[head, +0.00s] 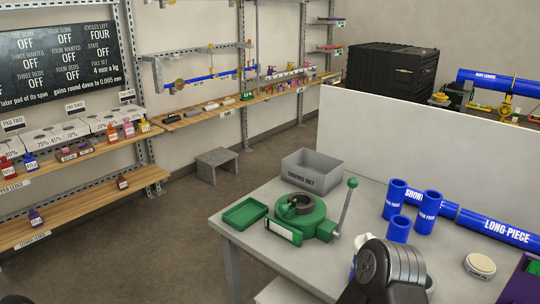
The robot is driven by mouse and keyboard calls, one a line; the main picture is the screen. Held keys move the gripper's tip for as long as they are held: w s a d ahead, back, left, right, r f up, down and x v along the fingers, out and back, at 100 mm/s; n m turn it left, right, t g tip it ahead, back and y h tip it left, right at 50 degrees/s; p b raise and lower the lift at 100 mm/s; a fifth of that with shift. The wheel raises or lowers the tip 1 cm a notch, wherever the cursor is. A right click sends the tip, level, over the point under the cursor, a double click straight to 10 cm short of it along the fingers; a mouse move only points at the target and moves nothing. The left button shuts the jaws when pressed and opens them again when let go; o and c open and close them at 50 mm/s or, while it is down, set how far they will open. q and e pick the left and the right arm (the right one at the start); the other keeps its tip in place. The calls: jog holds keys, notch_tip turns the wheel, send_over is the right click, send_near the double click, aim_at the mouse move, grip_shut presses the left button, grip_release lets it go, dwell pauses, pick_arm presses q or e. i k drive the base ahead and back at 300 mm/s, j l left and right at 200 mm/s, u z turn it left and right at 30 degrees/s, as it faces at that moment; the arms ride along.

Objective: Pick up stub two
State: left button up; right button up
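Several blue upright pipe stubs stand on the grey table at the right of the head view. One is at the back left (394,200), one to its right with white lettering (428,211), and a shorter one in front (398,230). The lettering is too small to tell surely which is stub two. A bit of blue and white also shows at the left edge of my dark arm link, mostly hidden. That arm link rises from the bottom in front of the stubs. No gripper fingers show, so I cannot see either gripper.
A green clamp device (301,219) with a lever stands left of the stubs, beside a green tray (245,213) and a grey bin (312,172). A long blue pipe (497,229) lies at the right. A round tan disc (480,265) lies in front of it. A white partition (410,140) stands behind.

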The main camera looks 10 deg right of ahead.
aim_at(399, 228)
jog(key=l+z, duration=0.15)
jog(key=z, duration=1.15)
